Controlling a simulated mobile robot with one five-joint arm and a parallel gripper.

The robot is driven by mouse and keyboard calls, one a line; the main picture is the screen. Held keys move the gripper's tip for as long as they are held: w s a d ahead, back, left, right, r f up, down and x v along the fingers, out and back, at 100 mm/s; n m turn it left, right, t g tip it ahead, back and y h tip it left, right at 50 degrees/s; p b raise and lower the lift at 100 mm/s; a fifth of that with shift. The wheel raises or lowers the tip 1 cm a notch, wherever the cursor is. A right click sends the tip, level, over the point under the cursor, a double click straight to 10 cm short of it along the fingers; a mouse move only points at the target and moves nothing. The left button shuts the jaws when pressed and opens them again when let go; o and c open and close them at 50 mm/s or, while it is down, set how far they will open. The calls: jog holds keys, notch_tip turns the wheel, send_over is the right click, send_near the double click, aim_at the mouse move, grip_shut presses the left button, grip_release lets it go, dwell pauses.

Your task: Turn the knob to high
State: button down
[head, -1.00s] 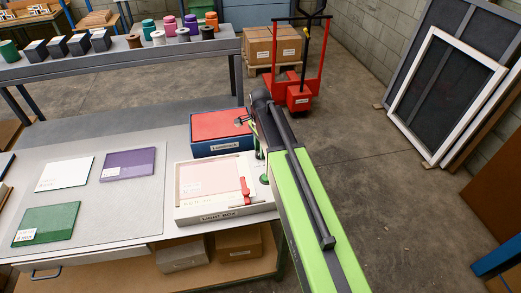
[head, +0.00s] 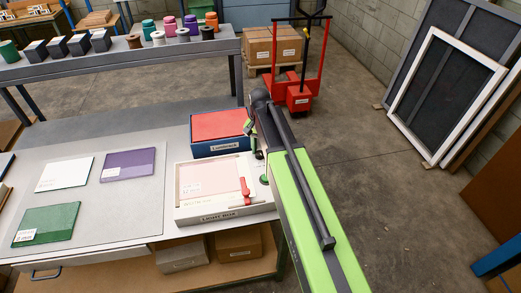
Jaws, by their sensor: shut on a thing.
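The light box (head: 226,214), a pale low box with a pink-toned panel (head: 205,180) and a label on its front, sits at the right end of the bench. A red lever-like piece (head: 245,188) lies on its right side, and a small green round piece (head: 264,180) shows at its right edge. My gripper (head: 258,154) is down by the back right corner of the light box, partly behind my arm. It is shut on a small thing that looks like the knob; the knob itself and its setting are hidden.
A blue box with a red lid (head: 219,126) stands just behind the light box, close to my gripper. White, purple (head: 128,164) and green sheets lie on the mat to the left. Open floor lies right of the bench.

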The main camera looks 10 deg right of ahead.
aim_at(260, 152)
jog(key=shift+n, duration=1.5)
jog(key=c, duration=1)
grip_release()
jog(key=shift+c, duration=0.2)
jog(key=shift+r, duration=0.1)
notch_tip(260, 152, up, 17)
jog(key=p, duration=1.7)
